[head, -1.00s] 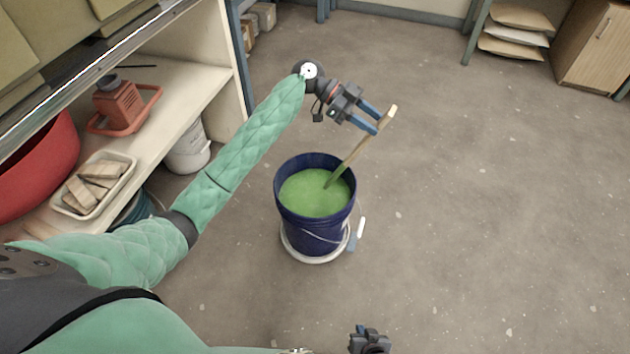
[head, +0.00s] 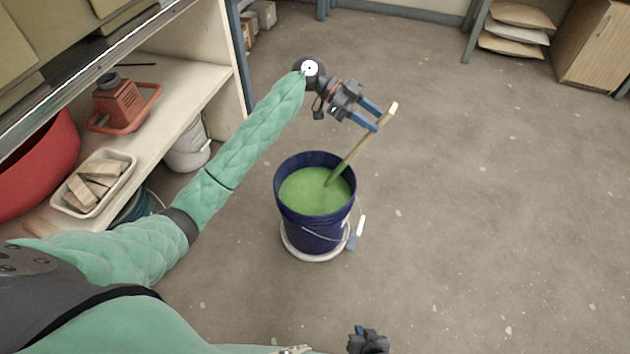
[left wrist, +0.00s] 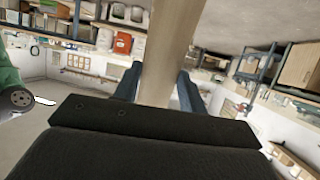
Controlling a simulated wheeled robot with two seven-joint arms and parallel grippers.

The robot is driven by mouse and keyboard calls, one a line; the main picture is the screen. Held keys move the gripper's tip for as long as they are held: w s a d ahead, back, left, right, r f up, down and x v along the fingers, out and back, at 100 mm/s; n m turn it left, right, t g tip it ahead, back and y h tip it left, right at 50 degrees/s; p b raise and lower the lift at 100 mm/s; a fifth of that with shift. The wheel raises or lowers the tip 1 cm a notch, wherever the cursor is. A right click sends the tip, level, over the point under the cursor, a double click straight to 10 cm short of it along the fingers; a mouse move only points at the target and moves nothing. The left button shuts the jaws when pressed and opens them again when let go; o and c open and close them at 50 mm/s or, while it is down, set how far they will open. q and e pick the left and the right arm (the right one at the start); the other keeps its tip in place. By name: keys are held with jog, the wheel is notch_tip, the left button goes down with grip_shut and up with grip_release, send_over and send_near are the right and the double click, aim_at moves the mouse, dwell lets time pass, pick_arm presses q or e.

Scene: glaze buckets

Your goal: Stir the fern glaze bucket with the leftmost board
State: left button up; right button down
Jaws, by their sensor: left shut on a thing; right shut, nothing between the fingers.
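A dark blue bucket (head: 312,230) of green glaze (head: 313,192) stands on a round white base (head: 294,250) on the floor. My left gripper (head: 375,117) is shut on a wooden board (head: 360,146), above and to the right of the bucket. The board slants down to the left, and its lower end dips into the glaze near the right side, where it is hidden. In the left wrist view the board (left wrist: 165,50) runs between the blue fingers. My right gripper (head: 366,338) shows at the bottom edge, shut and empty.
A shelf unit at the left holds a red basin (head: 40,165), a tray of wood blocks (head: 124,181) and a red-orange device (head: 120,102). A white bucket (head: 188,152) stands beside it. A rack with sacks (head: 515,38) is at the back right. The floor right of the bucket is clear.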

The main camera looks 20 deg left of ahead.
aim_at(387, 111)
pick_arm(q)
jog(key=shift+r, duration=0.6)
jog(key=shift+r+p, duration=0.6)
jog(key=shift+r, duration=0.1)
jog(key=shift+r+p, duration=0.3)
jog(key=shift+r, duration=0.9)
pick_arm(e)
jog(key=shift+s+r, duration=0.2)
jog(key=shift+r, duration=0.3)
jog(key=shift+s+r, duration=0.2)
jog(key=shift+r, duration=0.25)
